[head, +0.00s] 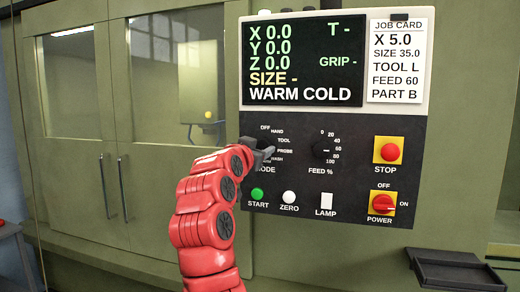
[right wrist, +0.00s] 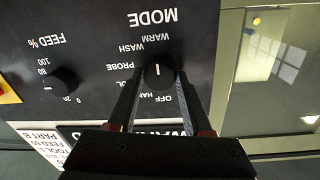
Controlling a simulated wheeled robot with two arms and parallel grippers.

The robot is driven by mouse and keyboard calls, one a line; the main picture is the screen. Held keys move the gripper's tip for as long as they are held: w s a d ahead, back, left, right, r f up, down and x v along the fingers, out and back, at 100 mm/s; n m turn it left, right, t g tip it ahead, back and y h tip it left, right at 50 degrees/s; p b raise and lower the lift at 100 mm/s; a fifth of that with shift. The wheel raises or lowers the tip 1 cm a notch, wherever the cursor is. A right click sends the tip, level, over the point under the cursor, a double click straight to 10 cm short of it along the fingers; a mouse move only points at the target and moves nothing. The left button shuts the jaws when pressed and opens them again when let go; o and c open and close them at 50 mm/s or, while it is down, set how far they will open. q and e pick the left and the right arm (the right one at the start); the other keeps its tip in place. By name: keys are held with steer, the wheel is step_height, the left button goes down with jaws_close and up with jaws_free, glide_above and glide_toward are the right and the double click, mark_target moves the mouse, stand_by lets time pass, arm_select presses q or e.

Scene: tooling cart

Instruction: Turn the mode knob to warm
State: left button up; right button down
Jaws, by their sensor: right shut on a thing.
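The mode knob (right wrist: 153,72) is a round black dial with a short white line, seen upside down in the right wrist view. The line stands upright in that picture, between the OFF label (right wrist: 172,99) and the WARM label (right wrist: 164,37). I cannot tell surely which end is the pointer. My right gripper (head: 264,148) is at the knob and shut on it; in the right wrist view its two fingers (right wrist: 158,90) reach to either side of the dial. In the head view my gripper hides the knob and some labels. My left gripper is not in view.
The screen (head: 305,62) reads WARM COLD. The feed knob (head: 325,150) is close to the right. Below are a green START button (head: 257,194), a white ZERO button (head: 289,197) and a LAMP switch (head: 325,200). A red stop button (head: 388,151) and power switch (head: 382,203) are farther right.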

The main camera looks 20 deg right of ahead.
steer(key=shift+c, duration=1.6)
jaws_free()
steer(key=b+v, duration=0.3)
steer(key=v, duration=1.4)
steer(key=shift+s+a+f, duration=0.1)
steer(key=shift+s+a, duration=0.05)
